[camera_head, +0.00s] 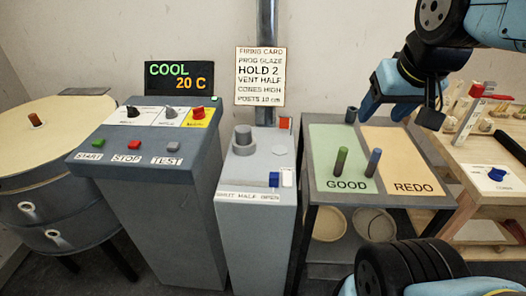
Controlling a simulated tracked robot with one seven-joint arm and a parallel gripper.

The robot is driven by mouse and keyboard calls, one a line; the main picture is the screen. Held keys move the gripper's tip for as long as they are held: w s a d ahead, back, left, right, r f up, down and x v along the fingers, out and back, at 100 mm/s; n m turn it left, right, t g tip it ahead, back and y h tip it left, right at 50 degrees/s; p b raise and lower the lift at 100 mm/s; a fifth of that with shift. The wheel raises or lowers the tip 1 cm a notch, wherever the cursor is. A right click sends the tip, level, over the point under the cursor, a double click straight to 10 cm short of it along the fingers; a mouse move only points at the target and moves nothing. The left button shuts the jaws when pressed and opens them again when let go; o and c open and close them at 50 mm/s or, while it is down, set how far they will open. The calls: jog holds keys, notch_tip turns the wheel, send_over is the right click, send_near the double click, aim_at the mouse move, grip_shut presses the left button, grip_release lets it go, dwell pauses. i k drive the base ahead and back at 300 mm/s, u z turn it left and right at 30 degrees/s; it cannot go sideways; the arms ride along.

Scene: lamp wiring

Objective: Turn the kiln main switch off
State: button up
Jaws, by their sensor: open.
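A grey control cabinet (150,170) stands left of centre with a sloped top panel. At the panel's upper right, a red rotary knob (198,112) sits on a yellow plate, which looks like the main switch. Its exact pointer position is too small to tell. Beside it are a grey knob (172,113) and a dark knob (133,112) on white plates. The display (179,78) behind reads COOL 20 C. My gripper (402,112) is open and empty, high at the right above the GOOD/REDO table, well apart from the red knob.
Green START (97,143), red STOP (134,145) and grey TEST (166,148) buttons line the panel's front. A grey vent pedestal (257,195) and pipe (266,40) stand between cabinet and GOOD/REDO table (415,165). A round kiln (45,140) is left, a wooden bench (480,165) right.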

aim_at(198, 113)
jog(key=u, duration=1.25)
